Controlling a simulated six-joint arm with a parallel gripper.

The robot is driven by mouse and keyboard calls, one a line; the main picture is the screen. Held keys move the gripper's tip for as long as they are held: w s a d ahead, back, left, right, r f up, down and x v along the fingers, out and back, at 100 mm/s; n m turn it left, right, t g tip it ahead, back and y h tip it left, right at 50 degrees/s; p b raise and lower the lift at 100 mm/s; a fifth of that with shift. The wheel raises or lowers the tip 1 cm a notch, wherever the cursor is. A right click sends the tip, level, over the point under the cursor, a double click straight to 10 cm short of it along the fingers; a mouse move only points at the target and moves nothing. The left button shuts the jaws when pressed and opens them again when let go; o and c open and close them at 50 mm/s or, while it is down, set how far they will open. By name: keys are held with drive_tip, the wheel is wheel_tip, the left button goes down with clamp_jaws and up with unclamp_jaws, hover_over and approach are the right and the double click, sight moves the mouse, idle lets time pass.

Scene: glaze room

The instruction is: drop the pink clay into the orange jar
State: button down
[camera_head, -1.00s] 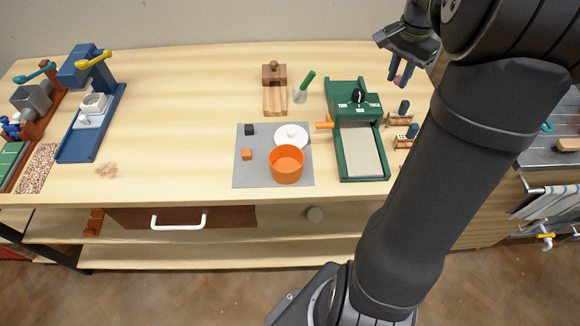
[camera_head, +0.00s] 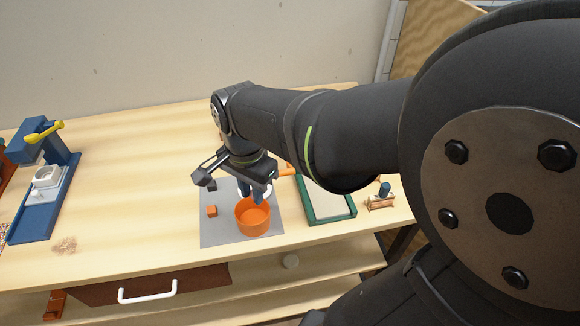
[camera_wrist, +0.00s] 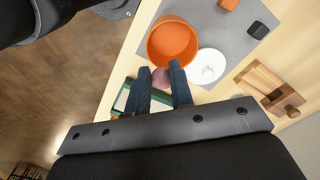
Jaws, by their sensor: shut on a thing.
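The orange jar (camera_head: 240,218) stands open on the grey mat (camera_head: 214,236). In the wrist view the jar (camera_wrist: 157,54) shows its open mouth, and I see nothing inside it. The pink clay (camera_wrist: 160,78) is between the fingers of my gripper (camera_wrist: 161,80). In the head view my gripper (camera_head: 251,198) points down above the jar's back side; the clay is hidden there. The white lid (camera_wrist: 208,66) lies beside the jar on the mat, mostly hidden behind my gripper in the head view.
An orange cube (camera_head: 212,211) and a dark cube (camera_head: 211,185) sit on the mat left of the jar. The green slab roller (camera_head: 327,200) stands to the right. A blue press (camera_head: 45,190) is at the far left. The table between press and mat is clear.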

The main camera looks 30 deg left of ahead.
drive_tip(key=shift+s+f, duration=0.1)
drive_tip(key=shift+f, duration=2.9)
drive_tip(key=c, duration=1.2)
unclamp_jaws()
drive_tip(key=shift+r, duration=0.1)
wheel_tip(320, 180, up, 17)
drive_tip(key=shift+r, duration=0.15)
wheel_tip(320, 180, down, 17)
drive_tip(key=shift+f, duration=0.15)
drive_tip(key=shift+r, duration=0.6)
